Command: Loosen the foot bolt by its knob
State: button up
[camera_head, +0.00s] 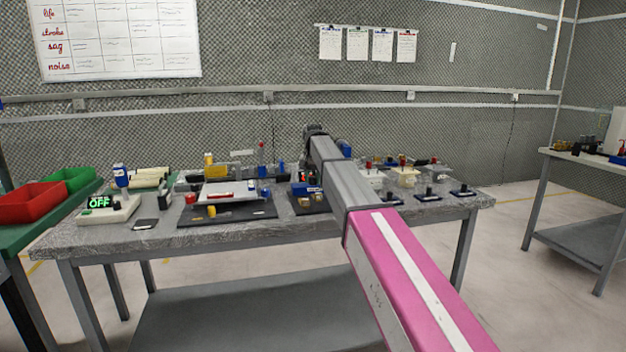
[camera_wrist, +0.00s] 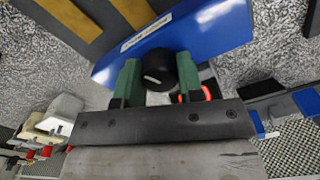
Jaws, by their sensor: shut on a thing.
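In the wrist view, my gripper (camera_wrist: 158,78) has two green fingers, one on each side of a round black knob (camera_wrist: 156,63) with a short white mark on its face. The fingers are shut on the knob. A blue plate (camera_wrist: 213,30) with a white label lies behind the knob. The bolt below the knob is hidden by the knob and fingers. In the head view my own arm covers the gripper and the knob.
The grey workbench (camera_head: 130,236) carries several fixtures close to my arm. A white device (camera_head: 108,211) reading OFF stands at its left. Red (camera_head: 32,203) and green bins are further left. A second table (camera_head: 585,165) stands at right, with open floor between.

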jog(key=n, duration=1.4)
jog(key=shift+n, duration=0.3)
jog(key=n, duration=0.3)
jog(key=shift+n, duration=0.3)
jog(key=n, duration=0.3)
jog(key=shift+n, duration=0.3)
jog(key=n, duration=0.3)
jog(key=shift+n, duration=2.2)
